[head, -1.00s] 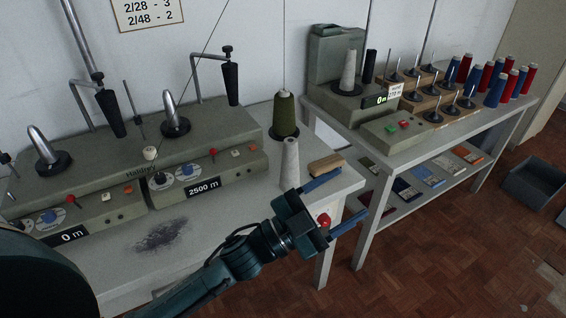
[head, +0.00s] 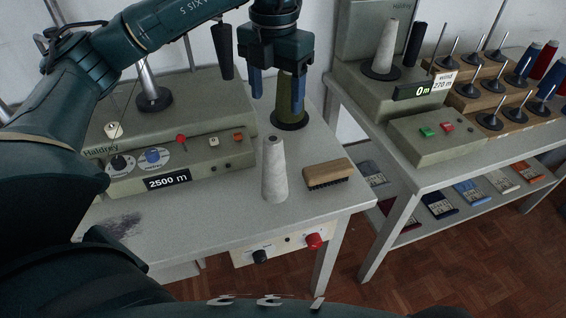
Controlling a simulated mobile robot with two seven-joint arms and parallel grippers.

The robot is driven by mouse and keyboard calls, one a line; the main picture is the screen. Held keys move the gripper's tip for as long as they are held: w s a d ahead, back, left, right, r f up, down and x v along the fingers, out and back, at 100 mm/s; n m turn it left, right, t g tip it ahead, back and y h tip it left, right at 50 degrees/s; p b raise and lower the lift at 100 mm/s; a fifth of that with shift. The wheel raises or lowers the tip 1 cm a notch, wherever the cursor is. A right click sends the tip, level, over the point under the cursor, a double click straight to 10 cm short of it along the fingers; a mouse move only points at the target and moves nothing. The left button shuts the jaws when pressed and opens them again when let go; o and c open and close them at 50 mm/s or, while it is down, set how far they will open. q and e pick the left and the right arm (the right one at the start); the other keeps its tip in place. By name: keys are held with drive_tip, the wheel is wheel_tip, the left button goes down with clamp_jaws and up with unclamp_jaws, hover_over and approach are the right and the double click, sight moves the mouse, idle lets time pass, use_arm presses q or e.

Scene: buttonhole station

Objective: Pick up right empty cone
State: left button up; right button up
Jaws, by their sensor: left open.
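A bare grey cone (head: 273,172) stands upright on the front part of the left table, beside the brush. My left gripper (head: 273,88) points down above and slightly behind this cone in the picture. Its two blue fingers are apart with nothing between them, and it does not touch the cone. Another bare pale cone (head: 388,48) stands on a black disc on the right-hand winder. My right gripper is not in view.
An olive thread cone (head: 291,104) stands on a black base behind my left gripper's finger, partly hidden. A wooden brush (head: 328,174) lies right of the grey cone. The winder reading 2500 m (head: 168,182) is on the left. The table (head: 215,215) is clear in front.

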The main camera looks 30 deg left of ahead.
sight(273, 139)
use_arm(q)
drive_tip(key=f, duration=0.8)
drive_tip(key=s+f, duration=0.1)
drive_tip(key=f, duration=0.3)
drive_tip(key=shift+a+f+p, duration=0.2)
drive_tip(key=shift+f+p, duration=0.1)
drive_tip(key=shift+f, duration=0.05)
drive_tip(key=shift+c, duration=0.5)
drive_tip(key=c, duration=1.2)
